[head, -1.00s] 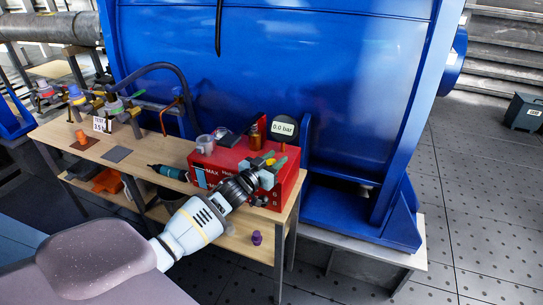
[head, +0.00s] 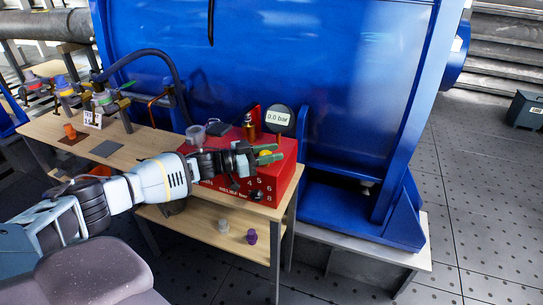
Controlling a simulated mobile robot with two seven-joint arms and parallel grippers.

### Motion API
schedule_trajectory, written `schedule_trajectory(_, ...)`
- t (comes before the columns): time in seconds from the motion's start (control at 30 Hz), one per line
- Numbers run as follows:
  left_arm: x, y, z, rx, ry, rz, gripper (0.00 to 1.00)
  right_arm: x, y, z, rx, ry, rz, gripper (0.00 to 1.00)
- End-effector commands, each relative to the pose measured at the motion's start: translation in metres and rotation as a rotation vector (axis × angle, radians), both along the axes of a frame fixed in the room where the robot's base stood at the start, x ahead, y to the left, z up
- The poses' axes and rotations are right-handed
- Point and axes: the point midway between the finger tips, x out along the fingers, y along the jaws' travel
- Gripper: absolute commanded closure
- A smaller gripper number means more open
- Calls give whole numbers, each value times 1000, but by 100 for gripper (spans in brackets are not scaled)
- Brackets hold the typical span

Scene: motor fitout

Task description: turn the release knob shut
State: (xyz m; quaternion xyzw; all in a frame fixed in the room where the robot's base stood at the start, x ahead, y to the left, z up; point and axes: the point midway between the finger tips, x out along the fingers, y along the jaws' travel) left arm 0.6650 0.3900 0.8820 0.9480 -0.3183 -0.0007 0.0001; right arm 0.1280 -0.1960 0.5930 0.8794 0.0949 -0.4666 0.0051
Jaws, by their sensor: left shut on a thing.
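The red pump box (head: 285,180) stands on the right end of the wooden bench, with numbers and lettering on its front. My left gripper (head: 268,155) reaches over the box from the left and is shut on a small yellow piece (head: 265,153) at its top. This looks like the release knob, but the fingers hide most of it, so its turn angle cannot be told. A black knob (head: 257,195) sits low on the box's front, apart from the fingers. The round gauge (head: 278,118) behind reads 0.0 bar. My right gripper is not in view.
A large blue housing (head: 350,80) rises close behind the bench. A clear cup (head: 195,134) and a brass fitting (head: 249,128) stand by the box. A purple piece (head: 251,236) and a pale piece (head: 223,226) are on the lower shelf. Valves and a hose (head: 150,52) are at left.

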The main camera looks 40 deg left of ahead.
Motion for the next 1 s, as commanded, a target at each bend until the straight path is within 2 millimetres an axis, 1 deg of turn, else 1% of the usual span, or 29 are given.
schedule_trajectory(0.57, 0, 0, 2, -1, -3, -28, 89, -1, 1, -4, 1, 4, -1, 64)
schedule_trajectory(0.6, 0, 0, 2, -1, -3, -28, 61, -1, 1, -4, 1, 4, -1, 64)
schedule_trajectory(0.73, 0, 0, 1, 0, -2, -28, 45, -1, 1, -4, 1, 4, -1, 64)
schedule_trajectory(1.0, 0, 0, 1, 0, -1, -28, 45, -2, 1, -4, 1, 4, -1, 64)
